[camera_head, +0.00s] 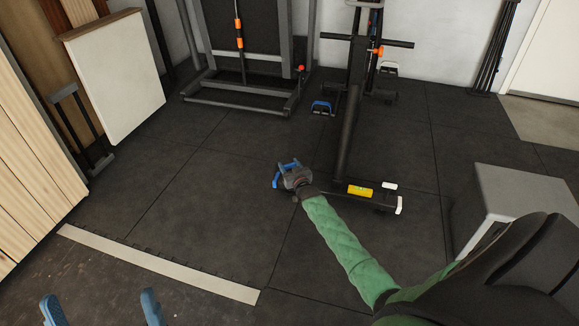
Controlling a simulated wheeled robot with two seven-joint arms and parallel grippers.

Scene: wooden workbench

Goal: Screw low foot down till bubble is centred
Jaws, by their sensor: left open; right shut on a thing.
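A dark exercise machine (346,135) stands on the black mat floor, with a low crossbar (330,187) at its near end. A yellow spirit level (360,191) lies on the crossbar; its bubble is too small to make out. A white end piece (399,205) shows at the crossbar's right end. My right gripper (279,174), on the green-sleeved arm, is shut at the crossbar's left end, on what appears to be the foot there. The gripper hides that foot. My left gripper (101,308) is open and empty at the bottom left, far from the machine; only its blue fingertips show.
A grey box (511,205) stands at the right. A rack with a dark frame (240,88) stands behind, beside the machine. Wooden boards (32,165) and a white panel (117,75) lean at the left. The mat left of the machine is clear, up to a pale edge strip (160,266).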

